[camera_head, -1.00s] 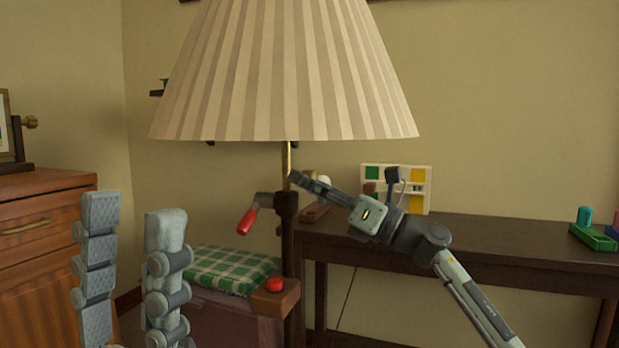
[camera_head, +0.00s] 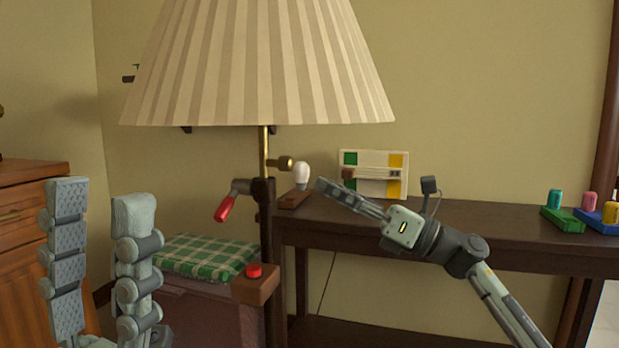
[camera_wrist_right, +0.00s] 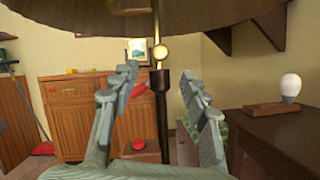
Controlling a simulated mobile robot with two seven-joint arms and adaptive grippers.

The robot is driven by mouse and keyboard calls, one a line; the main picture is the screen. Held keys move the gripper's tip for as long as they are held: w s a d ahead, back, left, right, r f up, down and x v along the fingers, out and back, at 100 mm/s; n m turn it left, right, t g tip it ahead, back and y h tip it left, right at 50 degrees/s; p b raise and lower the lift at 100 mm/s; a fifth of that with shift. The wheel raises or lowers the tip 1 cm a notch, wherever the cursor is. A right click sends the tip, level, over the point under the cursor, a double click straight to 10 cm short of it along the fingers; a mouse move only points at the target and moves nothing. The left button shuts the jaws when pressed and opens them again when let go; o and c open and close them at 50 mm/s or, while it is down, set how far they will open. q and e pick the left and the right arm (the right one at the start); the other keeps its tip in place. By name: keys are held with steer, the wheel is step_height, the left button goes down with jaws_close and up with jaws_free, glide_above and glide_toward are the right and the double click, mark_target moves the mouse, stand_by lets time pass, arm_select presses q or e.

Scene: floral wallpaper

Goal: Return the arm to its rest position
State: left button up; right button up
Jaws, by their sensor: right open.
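My right arm (camera_head: 465,255) reaches in from the lower right, over the dark table. Its gripper (camera_head: 322,186) points left toward the lamp post and is empty. In the right wrist view the same gripper (camera_wrist_right: 160,76) has its two fingers wide apart, with the lamp post seen between them, beyond or near the fingertips. My left gripper (camera_head: 98,192) stands upright at the lower left of the head view, its two fingers apart and nothing between them.
A floor lamp with a pleated shade (camera_head: 260,70), a red-handled lever (camera_head: 227,205) and a red button (camera_head: 254,271) stands in front. The dark table (camera_head: 460,217) bears a bulb on a base (camera_head: 301,176), a coloured panel (camera_head: 374,162) and trays (camera_head: 562,220). A plaid cushion (camera_head: 205,257) lies left of the post.

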steer(key=shift+v, duration=0.95)
